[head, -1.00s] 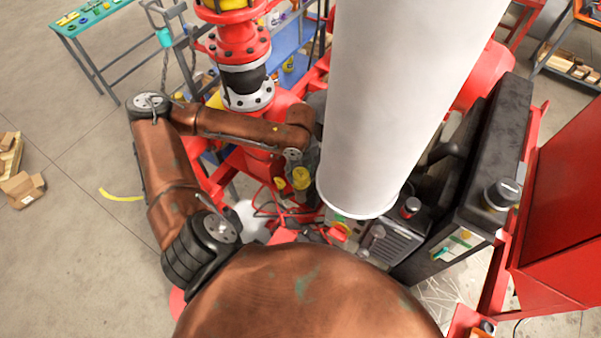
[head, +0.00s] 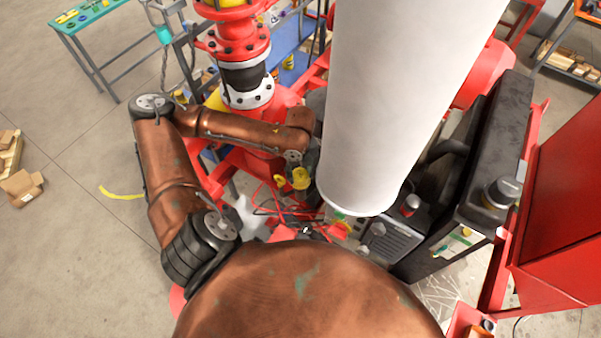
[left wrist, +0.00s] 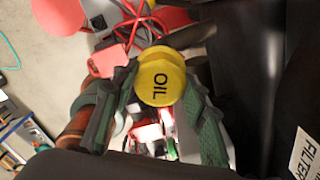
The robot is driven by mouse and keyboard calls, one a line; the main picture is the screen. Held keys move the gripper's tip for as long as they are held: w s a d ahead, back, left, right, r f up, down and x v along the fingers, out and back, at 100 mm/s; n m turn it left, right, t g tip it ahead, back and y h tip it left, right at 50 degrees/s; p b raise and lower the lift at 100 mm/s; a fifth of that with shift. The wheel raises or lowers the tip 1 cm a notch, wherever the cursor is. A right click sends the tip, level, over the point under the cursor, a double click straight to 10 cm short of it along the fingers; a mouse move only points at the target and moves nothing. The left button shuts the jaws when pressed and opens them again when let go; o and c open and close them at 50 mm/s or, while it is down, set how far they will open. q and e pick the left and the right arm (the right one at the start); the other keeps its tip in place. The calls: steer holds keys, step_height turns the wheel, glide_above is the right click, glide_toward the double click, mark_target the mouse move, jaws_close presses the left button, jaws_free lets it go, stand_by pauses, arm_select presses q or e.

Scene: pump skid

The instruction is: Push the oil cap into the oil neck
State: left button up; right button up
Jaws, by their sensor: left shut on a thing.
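The oil cap (left wrist: 160,84) is a yellow round cap marked OIL, and its face is toward the left wrist camera. My left gripper (left wrist: 163,108) has its green-padded fingers on both sides of the cap and is shut on it. In the head view the left gripper (head: 291,177) reaches down beside the white cylinder, with yellow at its tip. I cannot clearly make out the oil neck; the cap and fingers cover what lies behind them. My right gripper is not in view.
A large white cylinder (head: 395,110) stands close to the right of the left gripper. Red cables (left wrist: 125,18) lie beyond the cap. A black part with a FILTER label (left wrist: 306,152) is at the right of the wrist view. A red flanged pipe (head: 240,45) rises behind the arm.

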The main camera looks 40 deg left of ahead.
arm_select(q)
steer(key=shift+f, duration=0.35)
steer(key=shift+f, duration=0.4)
steer(key=o, duration=0.9)
steer(key=shift+c, duration=0.2)
steer(key=o, duration=0.5)
steer(key=shift+r, duration=0.1)
step_height(320, 180, up, 12)
steer(key=shift+f, duration=0.1)
